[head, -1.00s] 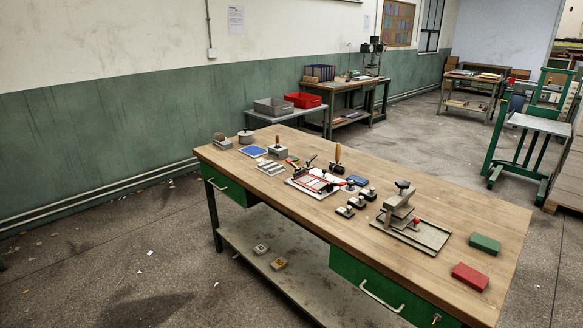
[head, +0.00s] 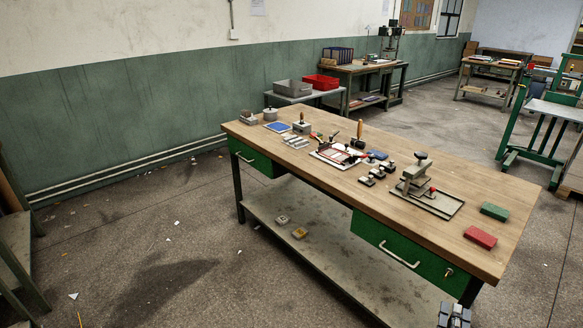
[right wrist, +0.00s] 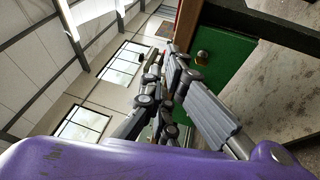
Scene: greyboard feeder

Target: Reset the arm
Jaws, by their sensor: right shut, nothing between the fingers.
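My right gripper (head: 454,314) shows at the bottom right edge of the head view, in front of the workbench and below its top. In the right wrist view its grey fingers (right wrist: 165,72) are shut with nothing between them. They are close to a green drawer front (right wrist: 225,60) with a round brass-coloured lock, and I see no contact. The purple surface filling the bottom of that view is part of my own arm. My left gripper is out of view.
The wooden workbench (head: 335,187) carries a grey press (head: 416,176), a red box (head: 480,237), a green box (head: 494,211) and several small tools. Its lower shelf (head: 330,250) is mostly bare. Open floor (head: 150,250) lies to the left, with scraps on it.

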